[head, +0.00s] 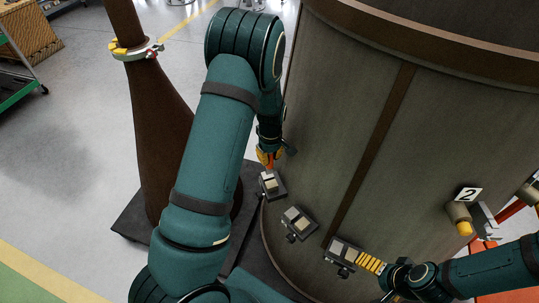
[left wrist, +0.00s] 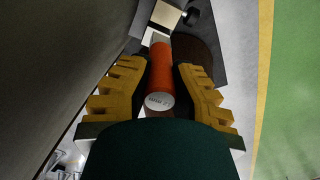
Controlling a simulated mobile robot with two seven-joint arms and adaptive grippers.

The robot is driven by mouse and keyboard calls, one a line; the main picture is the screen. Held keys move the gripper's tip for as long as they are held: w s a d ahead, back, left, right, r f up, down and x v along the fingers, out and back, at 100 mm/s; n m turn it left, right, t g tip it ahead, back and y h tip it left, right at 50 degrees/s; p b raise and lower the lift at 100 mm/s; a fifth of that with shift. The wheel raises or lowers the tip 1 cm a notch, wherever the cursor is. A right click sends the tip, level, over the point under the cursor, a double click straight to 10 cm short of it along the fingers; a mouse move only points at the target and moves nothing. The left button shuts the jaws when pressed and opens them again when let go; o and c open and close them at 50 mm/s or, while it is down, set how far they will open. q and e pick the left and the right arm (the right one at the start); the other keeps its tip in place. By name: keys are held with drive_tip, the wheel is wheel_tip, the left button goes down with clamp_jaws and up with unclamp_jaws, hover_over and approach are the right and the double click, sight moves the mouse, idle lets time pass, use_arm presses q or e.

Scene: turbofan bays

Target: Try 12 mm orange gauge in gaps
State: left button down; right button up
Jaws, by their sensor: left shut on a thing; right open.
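My left gripper (head: 268,156) is shut on the orange gauge (left wrist: 161,72), beside the large drum. In the left wrist view its yellow fingers (left wrist: 163,66) flank the orange cylinder, whose pale end face carries small print. The gauge's far end points at a grey block with a pale insert (left wrist: 166,15); I cannot tell whether it touches or enters a gap. In the head view that block (head: 271,185) is just below the gripper. Two similar blocks, a middle one (head: 298,222) and a lower one (head: 343,254), follow along the drum. My right gripper (head: 371,263) is open, close beside the lower block.
The large brown-grey drum (head: 340,110) fills the right side. A brown post (head: 155,120) stands on a dark base plate at left.

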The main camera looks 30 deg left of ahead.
use_arm(q)
drive_tip(key=shift+f+b, duration=1)
drive_tip(key=shift+f, duration=0.6)
drive_tip(key=shift+f, duration=0.3)
drive_tip(key=shift+r, duration=0.1)
idle(0.9)
drive_tip(key=shift+r+p, duration=2.15)
drive_tip(key=shift+r, duration=0.8)
